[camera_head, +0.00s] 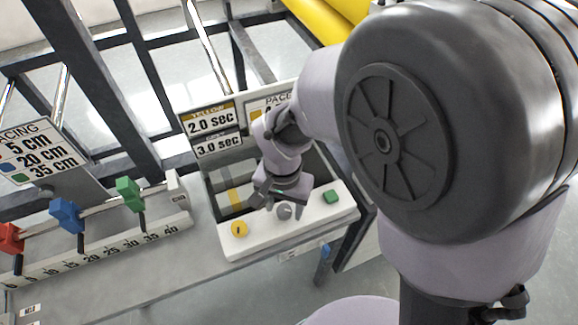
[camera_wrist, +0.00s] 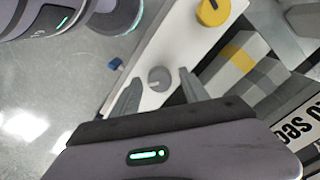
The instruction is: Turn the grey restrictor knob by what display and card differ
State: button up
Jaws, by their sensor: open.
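The grey restrictor knob (camera_head: 284,211) sits on the white panel between a yellow knob (camera_head: 239,229) and a green knob (camera_head: 330,197). In the wrist view the grey knob (camera_wrist: 159,79) lies just beyond and between my open fingertips, apart from both. My gripper (camera_wrist: 158,88) points down at it; it also shows in the head view (camera_head: 279,207). A card (camera_head: 208,118) headed yellow reads 2.0 sec. The plate below it (camera_head: 218,145) reads 3.0 sec; its small heading is too blurred to read.
At left a spacing card (camera_head: 42,152) lists 5, 20 and 35 cm. Red (camera_head: 11,238), blue (camera_head: 67,215) and green (camera_head: 129,194) blocks sit on a rail above a numbered scale (camera_head: 110,240). Dark frame bars stand behind. A yellow roller (camera_head: 325,18) is at the back.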

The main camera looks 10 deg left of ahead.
grip_shut()
jog(key=shift+n, duration=0.3)
jog(key=n+p, duration=0.2)
jog(key=n, duration=0.2)
jog(key=shift+r+n, duration=0.15)
jog(key=shift+n, duration=0.25)
jog(key=n+p, duration=0.1)
jog(key=n, duration=0.3)
jog(key=shift+n+p, duration=0.3)
jog(key=shift+n, duration=0.4)
grip_release()
